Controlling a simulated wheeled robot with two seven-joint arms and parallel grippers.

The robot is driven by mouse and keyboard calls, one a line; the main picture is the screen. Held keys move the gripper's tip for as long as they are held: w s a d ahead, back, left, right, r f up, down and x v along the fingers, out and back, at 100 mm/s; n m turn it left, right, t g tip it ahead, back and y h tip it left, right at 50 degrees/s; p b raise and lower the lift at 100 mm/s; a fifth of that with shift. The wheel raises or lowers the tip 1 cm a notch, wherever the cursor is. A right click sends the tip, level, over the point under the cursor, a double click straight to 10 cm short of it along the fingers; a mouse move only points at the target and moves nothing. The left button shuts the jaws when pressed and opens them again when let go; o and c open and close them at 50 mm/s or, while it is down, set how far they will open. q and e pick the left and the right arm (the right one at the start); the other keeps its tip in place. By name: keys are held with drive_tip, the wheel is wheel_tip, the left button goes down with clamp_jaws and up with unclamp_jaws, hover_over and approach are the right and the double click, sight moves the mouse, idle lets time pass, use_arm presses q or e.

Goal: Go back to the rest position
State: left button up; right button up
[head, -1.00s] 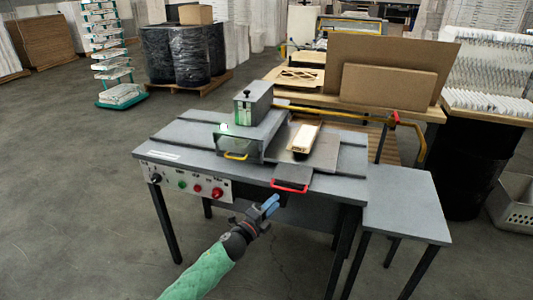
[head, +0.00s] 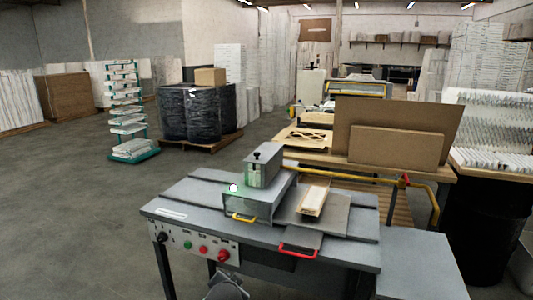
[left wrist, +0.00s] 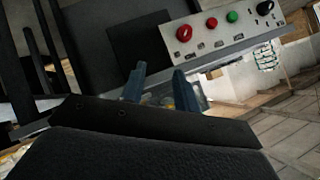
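My left gripper (left wrist: 160,88) shows in the left wrist view with its two blue fingers apart and nothing between them. It faces the grey machine table's front, close to the control panel (left wrist: 225,27). In the head view only a dark piece of my left arm (head: 228,288) shows at the bottom edge, below the panel; the fingers are not clear there. My right gripper is in neither view.
The grey machine table (head: 200,195) stands in front of me, with its red handle (head: 298,250) on the near side. A pale boxed filter (head: 313,201) lies on its plate. Open floor (head: 70,220) is on the left.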

use_arm(q)
drive_tip(key=s+a+f+n+g, duration=0.1)
drive_tip(key=s+f, duration=0.5)
drive_tip(key=s, duration=0.8)
drive_tip(key=s+a+f+n+g+h, duration=0.1)
drive_tip(key=s+f+g, duration=0.4)
drive_tip(key=s, duration=0.9)
drive_tip(key=s+a+f+n+g, duration=0.3)
drive_tip(key=s+f, duration=0.5)
drive_tip(key=s, duration=0.6)
drive_tip(key=shift+a+f+n+g+h, duration=0.25)
drive_tip(key=shift+n+g+h, duration=0.05)
drive_tip(key=shift+g, duration=0.1)
